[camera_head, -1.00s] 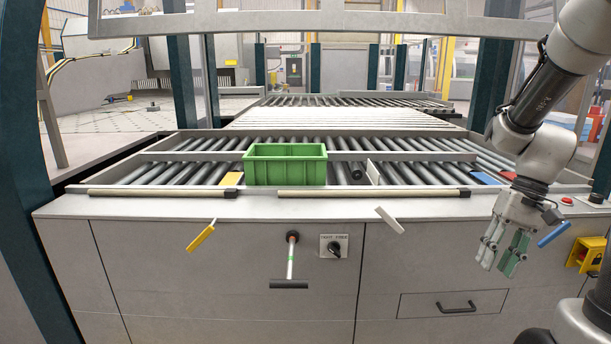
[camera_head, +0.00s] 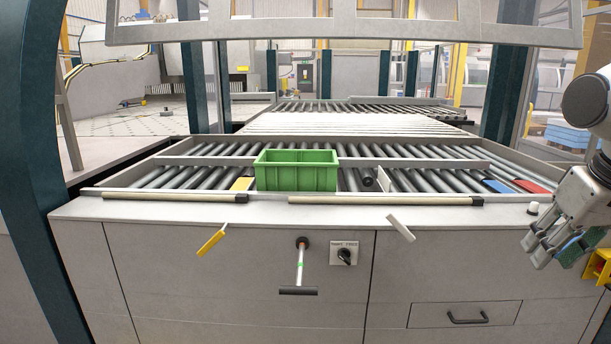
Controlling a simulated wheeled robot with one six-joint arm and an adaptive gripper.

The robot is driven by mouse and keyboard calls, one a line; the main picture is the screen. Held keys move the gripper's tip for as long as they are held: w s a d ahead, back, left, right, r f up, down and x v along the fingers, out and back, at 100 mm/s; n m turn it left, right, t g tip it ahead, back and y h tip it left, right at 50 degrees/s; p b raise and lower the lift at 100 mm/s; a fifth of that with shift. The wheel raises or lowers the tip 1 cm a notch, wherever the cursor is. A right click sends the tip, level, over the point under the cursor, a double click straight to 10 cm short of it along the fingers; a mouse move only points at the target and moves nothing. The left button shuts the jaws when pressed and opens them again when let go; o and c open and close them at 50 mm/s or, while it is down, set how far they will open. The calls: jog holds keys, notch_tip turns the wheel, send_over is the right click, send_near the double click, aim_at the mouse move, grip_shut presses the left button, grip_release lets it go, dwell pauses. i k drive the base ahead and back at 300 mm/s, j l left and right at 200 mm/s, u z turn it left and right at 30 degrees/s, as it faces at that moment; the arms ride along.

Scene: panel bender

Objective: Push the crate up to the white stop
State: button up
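The green crate (camera_head: 297,178) sits upright and open-topped on the near roller lane, left of the middle. The white stop (camera_head: 383,181) is a small plate standing raised among the rollers to the right of the crate, with a gap of bare rollers between them. A white lever (camera_head: 401,225) sticks out from the front edge below it. My gripper (camera_head: 553,258) is at the far right, in front of the bench, well away from the crate. Its fingers are apart with nothing visible between them, and it is partly cut off by the picture's edge.
A yellow plate (camera_head: 242,184) lies just left of the crate, with a yellow lever (camera_head: 212,242) below. Blue (camera_head: 496,186) and red (camera_head: 533,187) plates lie at the lane's right end. A rail (camera_head: 385,200) runs along the front edge. A T-handle (camera_head: 299,270) protrudes from the front panel.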

aim_at(281, 170)
jog(key=i+j+u, duration=0.15)
jog(key=i+u, duration=0.15)
jog(key=i, duration=0.15)
jog(key=i+u, duration=0.3)
jog(key=i, duration=0.2)
